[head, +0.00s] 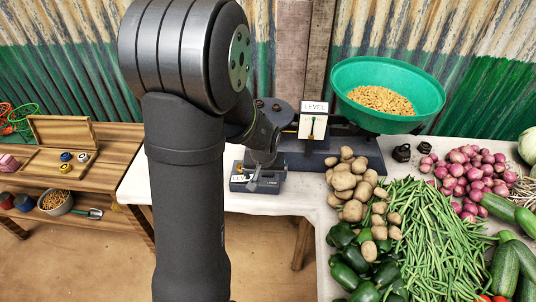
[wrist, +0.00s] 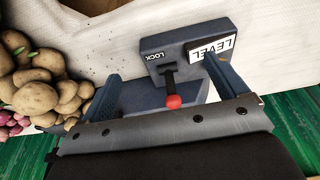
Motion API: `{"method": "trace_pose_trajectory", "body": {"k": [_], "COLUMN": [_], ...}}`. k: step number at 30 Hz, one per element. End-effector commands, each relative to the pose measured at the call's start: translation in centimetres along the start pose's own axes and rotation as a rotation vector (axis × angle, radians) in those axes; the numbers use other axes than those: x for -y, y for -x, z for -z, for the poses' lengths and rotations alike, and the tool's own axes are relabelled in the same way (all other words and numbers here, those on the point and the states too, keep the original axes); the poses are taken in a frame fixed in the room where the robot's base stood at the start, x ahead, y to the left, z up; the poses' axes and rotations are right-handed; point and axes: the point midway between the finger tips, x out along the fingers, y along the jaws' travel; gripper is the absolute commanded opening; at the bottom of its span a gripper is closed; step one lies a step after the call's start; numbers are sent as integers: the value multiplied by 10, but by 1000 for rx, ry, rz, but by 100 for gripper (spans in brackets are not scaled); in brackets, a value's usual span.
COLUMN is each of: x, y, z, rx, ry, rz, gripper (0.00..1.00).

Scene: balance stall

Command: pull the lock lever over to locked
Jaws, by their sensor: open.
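The lock lever (wrist: 171,90) shows in the wrist view as a dark arm with a red knob at its lower end. It comes out of a grey lock box (wrist: 152,43) marked LOCK, beside a white LEVEL card (wrist: 212,46). My gripper (wrist: 165,85) is open, with one finger on each side of the lever and apart from it. The knob lies between the fingers, close to the palm edge. In the head view the lock box (head: 270,186) stands at the table's front edge, partly behind my gripper (head: 262,165); the lever is hard to make out there.
The balance (head: 330,152) stands behind the lock box, with a green pan of grain (head: 372,72) and a LEVEL sign (head: 314,107). Potatoes (head: 350,190), green beans (head: 425,225) and peppers (head: 350,270) lie to the right. White cloth (head: 215,198) is bare to the left.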

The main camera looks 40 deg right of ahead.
Motion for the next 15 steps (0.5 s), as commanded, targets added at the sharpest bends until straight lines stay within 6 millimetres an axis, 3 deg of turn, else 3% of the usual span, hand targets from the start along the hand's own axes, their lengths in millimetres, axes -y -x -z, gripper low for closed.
{"method": "trace_pose_trajectory", "body": {"k": [15], "x": [0], "y": [36], "z": [-1], "rx": [-1], "ry": [0], "rz": [0], "gripper": [91]}}
